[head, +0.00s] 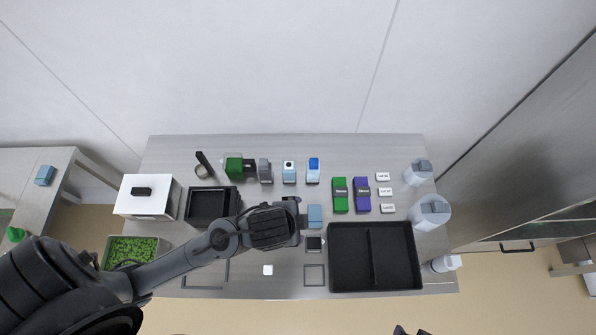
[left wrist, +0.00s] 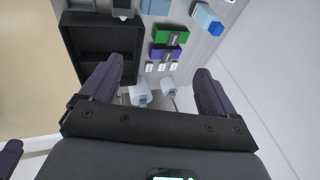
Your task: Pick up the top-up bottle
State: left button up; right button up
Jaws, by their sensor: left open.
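No label reads as the top-up bottle, so I cannot tell which one it is. Two white bottles with grey caps stand at the table's right: a rear one (head: 417,174) and a larger front one (head: 431,213). Both show between my fingers, farther off, in the left wrist view (left wrist: 168,82) (left wrist: 139,96). A smaller white bottle (head: 446,263) is at the right edge. My left gripper (head: 301,222) is over the table's middle, open and empty (left wrist: 155,92). A dark tip at the head view's bottom edge may be my right gripper.
A black divided tray (head: 374,225) lies at front right. Green (head: 340,195) and purple (head: 362,194) boxes and white cards (head: 384,191) lie between the gripper and the bottles. A black bin (head: 207,205) and green-filled crate (head: 112,240) are left.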

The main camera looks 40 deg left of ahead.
pick_arm(q)
jog(key=w+f+m+t+y+b, duration=0.1)
jog(key=w+f+m+b, duration=0.4)
jog(key=f+b, duration=0.45)
jog(key=m+t+y+b, duration=0.5)
jog(key=m+y+b, duration=0.2)
jog(key=m+b, duration=0.85)
send_near(289, 173)
jog(key=w+a+f+n+b, duration=0.1)
jog(key=w+n+b, duration=0.1)
jog(key=w+n, duration=0.1)
jog(key=shift+w+a+f+m+b, duration=0.15)
jog(key=shift+a+f+m+b, duration=0.2)
jog(key=shift+a, duration=0.2)
jog(key=b+x, duration=0.3)
jog(key=x, duration=0.2)
jog(key=shift+w+a+f, duration=0.1)
jog(key=shift+w+a, duration=0.1)
jog(key=shift+a, duration=0.1)
jog(key=b+x, duration=0.3)
jog(key=shift+w+a+f, duration=0.1)
jog(key=shift+f, duration=0.3)
jog(key=shift+w+a+f+b, duration=0.2)
jog(key=shift+w+a+b, duration=0.25)
jog(key=shift+w+b, duration=0.15)
